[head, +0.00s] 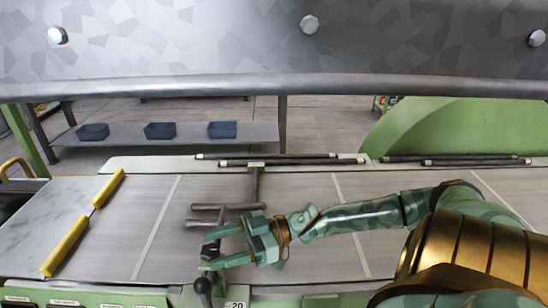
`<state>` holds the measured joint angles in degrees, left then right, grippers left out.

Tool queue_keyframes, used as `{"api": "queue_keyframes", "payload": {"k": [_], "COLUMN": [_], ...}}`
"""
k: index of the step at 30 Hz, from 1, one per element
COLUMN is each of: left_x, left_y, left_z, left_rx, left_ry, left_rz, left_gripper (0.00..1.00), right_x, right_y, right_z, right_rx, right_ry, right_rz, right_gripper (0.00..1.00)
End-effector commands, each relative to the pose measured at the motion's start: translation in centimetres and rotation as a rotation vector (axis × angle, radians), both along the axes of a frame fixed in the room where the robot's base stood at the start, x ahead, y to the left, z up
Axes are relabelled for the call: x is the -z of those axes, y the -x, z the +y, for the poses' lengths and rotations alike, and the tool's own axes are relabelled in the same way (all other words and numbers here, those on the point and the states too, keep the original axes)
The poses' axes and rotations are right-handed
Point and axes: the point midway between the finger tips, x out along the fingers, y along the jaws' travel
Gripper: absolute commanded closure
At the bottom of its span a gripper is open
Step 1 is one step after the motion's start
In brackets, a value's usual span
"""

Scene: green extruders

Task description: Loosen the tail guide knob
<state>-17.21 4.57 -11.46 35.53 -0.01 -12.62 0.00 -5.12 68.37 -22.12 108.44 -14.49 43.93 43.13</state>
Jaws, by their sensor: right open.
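My right gripper (217,249) reaches in from the right over the grey bed, with its two fingers pointing left and spread apart. A small dark knob (209,251) is at the fingertips, seemingly between them; I cannot tell whether they touch it. Just in front of it is a black ball-ended handle (203,286) at the front edge of the bed. Grey guide rods (212,207) and a bar (255,185) stand behind the gripper. Which part is the tail guide is not certain. My left gripper is not in view.
A large grey metal panel (270,50) with bolts spans the top. Two yellow bars (66,246) lie at the left of the bed. Dark rods (290,160) lie along the far edge. Blue bins (160,131) sit on a shelf behind. The bed's left-middle is clear.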

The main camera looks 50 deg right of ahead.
Motion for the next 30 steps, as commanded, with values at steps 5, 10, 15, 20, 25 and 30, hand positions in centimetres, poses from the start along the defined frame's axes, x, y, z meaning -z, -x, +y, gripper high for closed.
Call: {"api": "queue_keyframes", "payload": {"k": [5, 10, 15, 20, 25, 30], "left_x": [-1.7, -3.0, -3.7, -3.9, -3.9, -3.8], "left_y": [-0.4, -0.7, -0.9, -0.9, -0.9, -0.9], "left_z": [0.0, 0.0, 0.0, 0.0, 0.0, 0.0], "left_rx": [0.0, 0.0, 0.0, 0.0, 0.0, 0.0], "left_ry": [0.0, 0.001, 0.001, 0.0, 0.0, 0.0], "left_rz": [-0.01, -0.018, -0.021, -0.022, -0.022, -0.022], "left_gripper": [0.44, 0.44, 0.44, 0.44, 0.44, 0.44], "right_x": [-0.3, -0.3, -0.2, -0.1, 0.0, 0.0], "right_y": [2.6, 4.8, 6.3, 7.0, 7.1, 7.0], "right_z": [-4.3, -8.2, -10.8, -11.8, -12.0, -11.9], "right_rx": [0.002, 0.002, 0.001, 0.001, 0.0, 0.0], "right_ry": [0.005, 0.004, 0.002, 0.001, 0.001, 0.001], "right_rz": [0.007, 0.003, 0.001, -0.001, -0.002, -0.001], "right_gripper": [0.44, 0.44, 0.44, 0.44, 0.44, 0.44]}}
